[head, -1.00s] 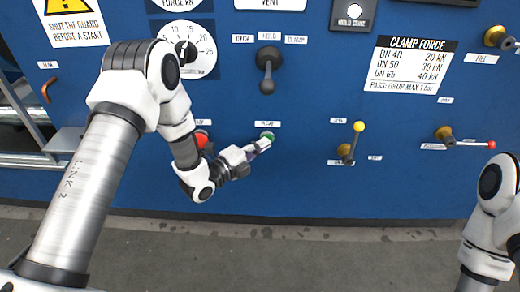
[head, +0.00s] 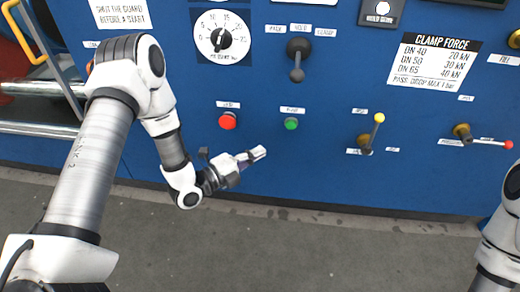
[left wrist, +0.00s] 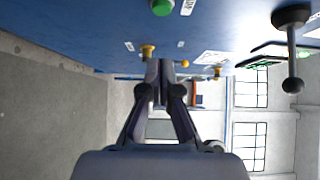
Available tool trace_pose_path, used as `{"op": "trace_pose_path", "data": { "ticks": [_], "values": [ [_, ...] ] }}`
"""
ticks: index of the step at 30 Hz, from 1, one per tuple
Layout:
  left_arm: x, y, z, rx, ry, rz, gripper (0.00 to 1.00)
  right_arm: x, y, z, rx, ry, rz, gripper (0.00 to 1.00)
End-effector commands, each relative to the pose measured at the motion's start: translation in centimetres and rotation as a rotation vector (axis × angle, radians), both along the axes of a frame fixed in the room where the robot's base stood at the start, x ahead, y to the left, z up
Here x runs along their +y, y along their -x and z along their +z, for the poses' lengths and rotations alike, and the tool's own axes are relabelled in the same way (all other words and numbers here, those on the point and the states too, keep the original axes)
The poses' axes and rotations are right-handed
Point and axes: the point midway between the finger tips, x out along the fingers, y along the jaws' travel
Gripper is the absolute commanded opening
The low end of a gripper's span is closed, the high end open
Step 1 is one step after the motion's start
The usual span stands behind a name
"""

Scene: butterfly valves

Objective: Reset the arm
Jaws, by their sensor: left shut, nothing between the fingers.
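My left gripper (head: 258,154) is shut and empty in the head view. It is in front of the blue panel, below and to the left of the green button (head: 291,124), apart from it. The left wrist view shows its closed fingers (left wrist: 160,66) with nothing between them, and the green button (left wrist: 162,7) at the top edge. My right arm (head: 500,235) shows at the right edge of the head view; its gripper is out of frame.
The blue panel (head: 340,180) carries a red button (head: 228,121), a black lever (head: 298,60), a dial (head: 222,38), a yellow-knobbed valve handle (head: 372,132) and a red-tipped handle (head: 483,139). A yellow rail (head: 22,36) stands at left. The grey floor (head: 300,255) is clear.

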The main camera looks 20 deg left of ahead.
Motion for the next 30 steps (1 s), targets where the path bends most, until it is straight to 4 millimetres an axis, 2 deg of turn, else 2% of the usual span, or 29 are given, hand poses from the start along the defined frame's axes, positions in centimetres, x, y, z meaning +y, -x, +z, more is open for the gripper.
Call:
{"op": "trace_pose_path", "data": {
  "ticks": [9,11,14,17,18,20,21,24,27,30],
  "values": [
    [-0.1,0.1,-0.3,0.007,0.000,-0.001,0.00,0.0,0.0,0.0,0.000,0.000,0.000,0.00],
    [-0.9,0.5,-1.2,0.024,-0.008,-0.021,0.00,0.0,0.0,0.0,0.000,0.000,0.000,0.00],
    [-3.6,2.7,-4.2,0.120,-0.035,-0.063,0.00,0.0,0.0,0.0,0.000,0.000,0.000,0.00],
    [-5.1,6.4,-10.0,0.429,-0.025,-0.016,0.00,0.0,0.0,0.0,0.000,0.000,0.000,0.00],
    [-5.1,8.4,-12.5,0.603,0.017,0.042,0.00,0.0,0.0,0.0,0.000,0.000,0.000,0.00],
    [-4.6,12.0,-15.9,0.868,0.097,0.172,0.00,0.0,0.0,0.0,0.000,0.000,0.000,0.00],
    [-4.0,14.4,-17.6,1.029,0.163,0.285,0.00,0.0,0.0,0.0,0.000,0.000,0.000,0.00],
    [-2.1,20.0,-20.3,1.334,0.332,0.614,0.00,0.0,0.0,0.0,0.000,0.000,0.000,0.00],
    [-0.4,24.1,-21.1,1.498,0.501,0.940,0.00,0.0,0.0,0.0,0.000,0.000,0.000,0.00],
    [0.9,27.2,-21.3,1.573,0.673,1.247,0.00,0.0,0.0,0.0,0.000,0.000,0.000,0.00]
  ]
}}
